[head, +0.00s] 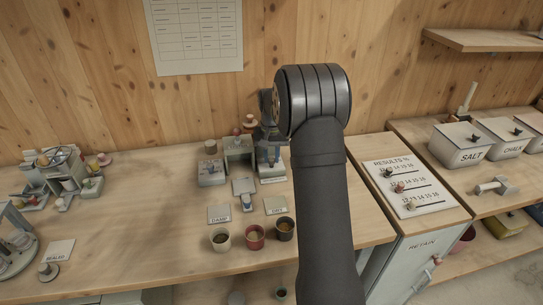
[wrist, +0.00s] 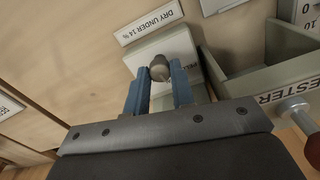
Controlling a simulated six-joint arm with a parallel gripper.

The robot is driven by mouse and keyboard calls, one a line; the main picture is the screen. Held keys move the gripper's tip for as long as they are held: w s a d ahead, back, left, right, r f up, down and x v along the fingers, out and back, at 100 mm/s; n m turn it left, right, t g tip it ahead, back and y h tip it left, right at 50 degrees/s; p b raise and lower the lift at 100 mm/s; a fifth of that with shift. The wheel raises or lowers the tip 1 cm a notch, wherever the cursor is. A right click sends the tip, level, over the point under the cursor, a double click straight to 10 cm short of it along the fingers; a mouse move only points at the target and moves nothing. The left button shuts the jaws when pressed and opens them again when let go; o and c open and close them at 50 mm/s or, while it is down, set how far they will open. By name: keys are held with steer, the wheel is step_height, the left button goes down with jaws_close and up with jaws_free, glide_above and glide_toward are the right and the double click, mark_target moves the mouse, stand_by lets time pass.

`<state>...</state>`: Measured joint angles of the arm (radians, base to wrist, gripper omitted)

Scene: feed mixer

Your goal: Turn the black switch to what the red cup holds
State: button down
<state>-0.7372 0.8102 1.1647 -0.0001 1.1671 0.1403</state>
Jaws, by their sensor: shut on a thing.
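The red cup (head: 255,238) stands in the middle of a row of three cups at the bench front and holds tan, grain-like stuff. A small switch with a dark lever (head: 246,202) sits on a pale plate behind the cups, between the DAMP card (head: 219,214) and the DRY card (head: 275,205). My gripper (head: 269,153) is at the back of the bench, right of the tester, partly hidden by my arm. In the wrist view its blue fingers (wrist: 159,78) are closed around a rounded grey knob (wrist: 160,66) on a pale block (wrist: 150,47).
The tester (wrist: 275,95) stands close beside my gripper, with an open tray and a red-brown round knob (wrist: 293,107). A label (wrist: 150,22) reads DRY UNDER 14 %.

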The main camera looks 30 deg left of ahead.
mark_target(272, 159)
steer(key=shift+m, duration=0.6)
steer(key=c, duration=1.2)
jaws_free()
steer(key=shift+c, duration=0.2)
step_height(272, 159, up, 18)
steer(key=shift+f, duration=0.25)
